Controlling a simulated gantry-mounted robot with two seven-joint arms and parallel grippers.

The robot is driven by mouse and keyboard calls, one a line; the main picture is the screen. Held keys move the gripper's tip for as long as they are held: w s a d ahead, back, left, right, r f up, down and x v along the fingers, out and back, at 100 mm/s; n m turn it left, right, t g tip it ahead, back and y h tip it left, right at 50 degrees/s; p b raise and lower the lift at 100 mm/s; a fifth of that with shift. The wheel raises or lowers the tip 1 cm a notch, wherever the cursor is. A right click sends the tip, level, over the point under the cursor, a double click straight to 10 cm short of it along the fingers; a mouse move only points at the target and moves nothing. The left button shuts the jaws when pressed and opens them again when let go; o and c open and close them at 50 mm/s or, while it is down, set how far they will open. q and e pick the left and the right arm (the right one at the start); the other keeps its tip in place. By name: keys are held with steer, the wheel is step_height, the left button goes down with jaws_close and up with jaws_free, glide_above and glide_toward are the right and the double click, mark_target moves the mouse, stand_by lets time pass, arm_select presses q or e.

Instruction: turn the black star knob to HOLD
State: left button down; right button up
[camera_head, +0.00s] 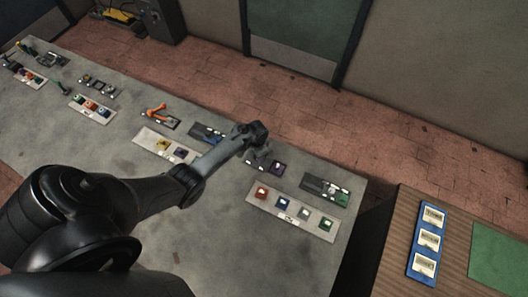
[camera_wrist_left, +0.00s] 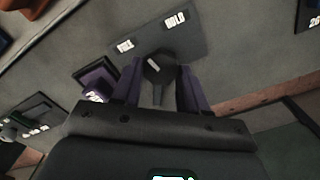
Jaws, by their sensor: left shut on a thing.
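The black star knob (camera_wrist_left: 158,66) sits on a dark grey plate (camera_wrist_left: 148,36) in the left wrist view. A short pale mark shows on top of the knob. The plate carries a white HOLD label (camera_wrist_left: 176,18) above right of the knob and another white label (camera_wrist_left: 125,46), perhaps FILL, to its upper left. My left gripper (camera_wrist_left: 160,88) is shut on the knob, one finger on each side. In the head view my left gripper (camera_head: 258,152) reaches down at the table's far edge and hides the knob. My right gripper is not in view.
Close to the gripper is a purple piece (camera_head: 279,167). A pale strip with several coloured pieces (camera_head: 292,214) lies in front. An orange-handled device (camera_head: 157,110) and more panels line the table to the left. A wooden side table (camera_head: 395,240) holds a blue label board (camera_head: 428,243).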

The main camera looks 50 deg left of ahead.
arm_select(q)
steer(key=m, duration=0.5)
steer(key=shift+m, duration=0.3)
steer(key=m, duration=0.4)
steer(key=shift+s+d+m, duration=0.1)
steer(key=shift+m, duration=1)
steer(key=c, duration=0.6)
jaws_free()
